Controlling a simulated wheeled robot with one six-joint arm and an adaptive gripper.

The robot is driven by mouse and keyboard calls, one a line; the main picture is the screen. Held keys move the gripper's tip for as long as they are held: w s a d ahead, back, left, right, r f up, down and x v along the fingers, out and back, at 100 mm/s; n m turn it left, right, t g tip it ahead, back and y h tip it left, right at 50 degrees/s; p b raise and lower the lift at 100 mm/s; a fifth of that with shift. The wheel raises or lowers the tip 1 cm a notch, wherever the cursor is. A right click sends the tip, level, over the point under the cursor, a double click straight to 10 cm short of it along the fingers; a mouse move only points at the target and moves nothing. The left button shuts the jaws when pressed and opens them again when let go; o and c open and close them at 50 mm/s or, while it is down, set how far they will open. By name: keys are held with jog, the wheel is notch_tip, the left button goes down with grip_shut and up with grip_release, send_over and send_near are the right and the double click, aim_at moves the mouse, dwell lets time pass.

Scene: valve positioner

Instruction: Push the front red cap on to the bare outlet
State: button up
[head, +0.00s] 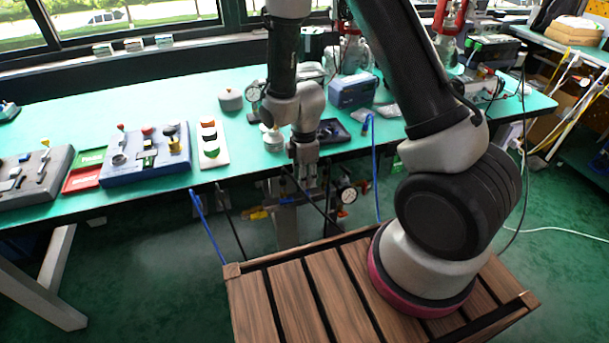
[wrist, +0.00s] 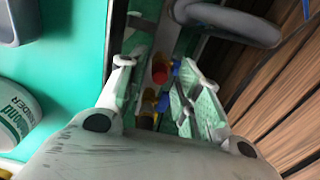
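A red cap (wrist: 160,71) shows between my gripper's two fingers in the wrist view, with a gap between it and the left finger. My gripper (wrist: 152,66) is open; its fingers stand apart on either side of the red cap. Small blue parts (wrist: 163,103) and a yellow part (wrist: 148,107) lie near the cap. In the head view my gripper (head: 303,180) points down just off the bench's front edge, above the pipework with a gauge (head: 348,195). The cap cannot be made out there, and I cannot tell which part is the bare outlet.
A grey curved tube (wrist: 235,20) passes close beyond the fingers. A white labelled container (wrist: 15,115) stands at left.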

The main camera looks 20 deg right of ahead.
notch_tip(320, 180, up, 12)
jog(key=s+d+r+m+t, duration=0.2)
jog(key=s+d+r+m, duration=0.5)
jog(key=r, duration=0.5)
jog(key=s+d+r+m+t, duration=0.2)
jog(key=s+d+r+m, duration=0.6)
jog(key=s+r+m, duration=0.3)
jog(key=shift+s+r, duration=0.4)
jog(key=shift+s, duration=0.1)
dwell(1.7)
